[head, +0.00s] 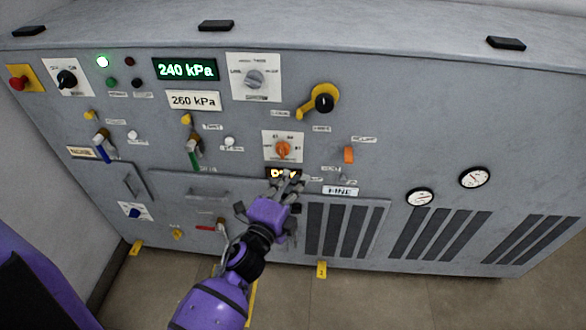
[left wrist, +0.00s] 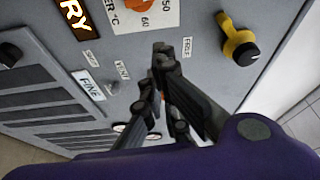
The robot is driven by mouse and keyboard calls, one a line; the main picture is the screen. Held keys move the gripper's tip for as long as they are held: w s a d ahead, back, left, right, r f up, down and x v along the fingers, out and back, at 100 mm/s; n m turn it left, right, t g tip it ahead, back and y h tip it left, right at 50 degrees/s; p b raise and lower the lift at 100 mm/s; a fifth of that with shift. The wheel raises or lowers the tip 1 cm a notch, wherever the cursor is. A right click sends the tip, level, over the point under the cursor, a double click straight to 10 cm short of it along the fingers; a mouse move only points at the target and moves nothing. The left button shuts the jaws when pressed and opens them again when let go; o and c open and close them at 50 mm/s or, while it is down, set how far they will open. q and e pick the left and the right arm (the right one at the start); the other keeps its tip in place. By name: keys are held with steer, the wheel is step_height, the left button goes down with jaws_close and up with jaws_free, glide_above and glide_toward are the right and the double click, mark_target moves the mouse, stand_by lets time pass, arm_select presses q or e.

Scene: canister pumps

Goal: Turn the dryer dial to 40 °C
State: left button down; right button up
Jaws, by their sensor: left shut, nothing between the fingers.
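The dryer dial (head: 283,148) is an orange knob on a white scale plate on the grey panel. In the left wrist view only the plate's edge (left wrist: 128,18) shows, with the numbers 50 and 60; most of the knob is cut off at the top. Which number the knob points to is too small to tell. My left gripper (head: 289,177) is shut and empty, in front of the panel just below the dial, over part of the small DRY display (head: 271,173). Its closed fingertips (left wrist: 163,50) show beside the plate. My right gripper is not in view.
A FINE label (head: 343,191) lies below right. Gauges (head: 420,197) and vents are further right. Valve levers (head: 193,155) stick out at left.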

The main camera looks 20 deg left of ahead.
arm_select(q)
glide_toward(315, 144)
steer(key=w, duration=0.4)
steer(key=shift+w+d+r+p, duration=0.15)
steer(key=shift+p, duration=0.15)
steer(key=a, duration=0.1)
steer(key=s+a, duration=0.1)
steer(key=a, duration=0.1)
steer(key=shift+s+a+f+p, duration=0.25)
steer(key=shift+a+p, duration=0.05)
steer(key=shift+p, duration=0.05)
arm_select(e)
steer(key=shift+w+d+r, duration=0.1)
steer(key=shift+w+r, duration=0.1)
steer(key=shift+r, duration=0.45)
